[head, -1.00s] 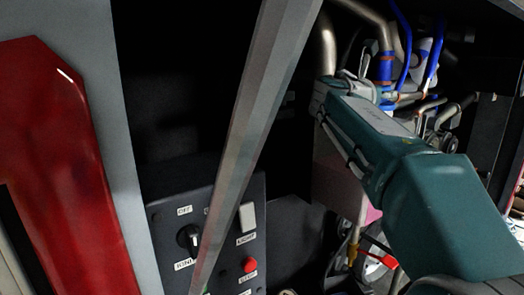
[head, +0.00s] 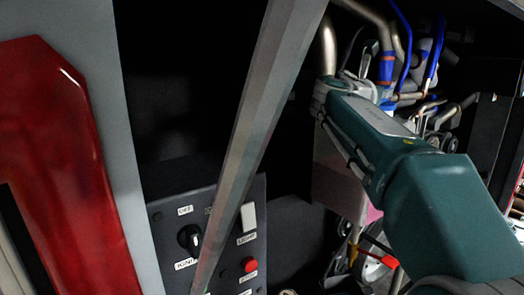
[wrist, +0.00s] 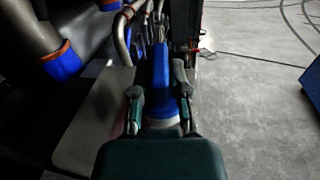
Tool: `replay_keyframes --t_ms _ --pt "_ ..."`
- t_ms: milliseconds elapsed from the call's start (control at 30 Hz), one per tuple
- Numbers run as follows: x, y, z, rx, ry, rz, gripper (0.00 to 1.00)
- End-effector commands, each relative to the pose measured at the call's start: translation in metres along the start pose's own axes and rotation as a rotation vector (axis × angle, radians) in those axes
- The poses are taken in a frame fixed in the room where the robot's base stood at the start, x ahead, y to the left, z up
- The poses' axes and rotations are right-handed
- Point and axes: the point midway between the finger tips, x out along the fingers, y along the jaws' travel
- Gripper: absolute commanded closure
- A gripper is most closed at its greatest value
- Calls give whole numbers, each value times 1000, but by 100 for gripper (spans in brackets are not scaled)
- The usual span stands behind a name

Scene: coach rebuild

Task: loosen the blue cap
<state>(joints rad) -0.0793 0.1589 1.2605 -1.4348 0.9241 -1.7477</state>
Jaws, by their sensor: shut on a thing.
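In the wrist view, my gripper (wrist: 158,92) has one finger on each side of a blue cap (wrist: 160,78) and is shut on it. The cap is long and upright in the picture, with a pale collar at its near end. The gripper's dark green body covers what lies below the collar. In the head view, my teal arm reaches up and left into the engine bay, and its far end hides most of the gripper and cap.
Metal pipes with blue sleeves (head: 386,68) and thin blue hoses (head: 405,50) crowd around the arm's end. A control panel (head: 212,235) with a knob and red button stands lower left. A grey post (head: 262,130) crosses in front. Grey floor (wrist: 250,90) is open at right.

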Motion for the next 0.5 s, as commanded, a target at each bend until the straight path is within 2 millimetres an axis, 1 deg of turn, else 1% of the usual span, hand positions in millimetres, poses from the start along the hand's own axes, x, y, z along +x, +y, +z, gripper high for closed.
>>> replay_keyframes --t_ms 167,500 --pt "1 -2 0 -1 2 34 100" --pt "5 -8 0 -5 12 286 100"
